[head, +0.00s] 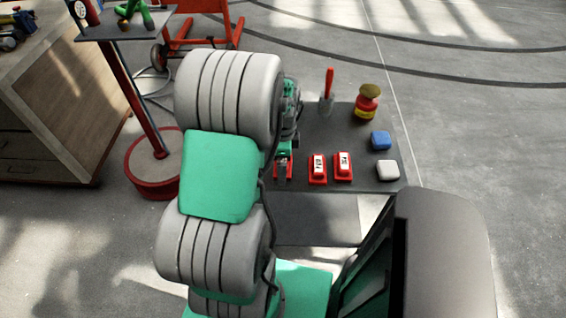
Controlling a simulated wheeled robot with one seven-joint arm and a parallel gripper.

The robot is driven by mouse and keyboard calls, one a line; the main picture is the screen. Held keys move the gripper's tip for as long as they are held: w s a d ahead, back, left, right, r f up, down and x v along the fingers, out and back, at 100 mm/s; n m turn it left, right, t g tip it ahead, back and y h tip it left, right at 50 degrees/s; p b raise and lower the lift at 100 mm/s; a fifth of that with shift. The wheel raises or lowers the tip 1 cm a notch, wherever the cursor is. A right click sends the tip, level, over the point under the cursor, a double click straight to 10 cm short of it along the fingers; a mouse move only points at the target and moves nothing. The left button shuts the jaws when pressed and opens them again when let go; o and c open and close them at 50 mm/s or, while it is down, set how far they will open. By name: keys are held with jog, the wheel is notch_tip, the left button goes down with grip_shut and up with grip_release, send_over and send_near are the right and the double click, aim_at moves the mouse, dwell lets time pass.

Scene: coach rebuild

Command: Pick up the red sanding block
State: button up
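Three red pieces stand in a row near the front of the dark tabletop (325,217). The middle red piece (318,180) and the right red piece (343,178) have white labelled tops; the print is too small to read surely. The left red piece (289,162) is mostly hidden by my gripper (283,178). I cannot tell which of them is the red sanding block. My gripper is at the left red piece, partly behind my own arm. Its fingers are too small to show whether they are open or shut on it.
A blue block (381,140) and a white block (387,171) lie at the right. A red-handled tool (328,88) and a red-and-yellow can (367,103) stand at the back. A wooden cabinet (60,110) and a red-based stand (152,180) are at the left.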

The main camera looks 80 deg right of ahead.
jog(key=c, duration=1.3)
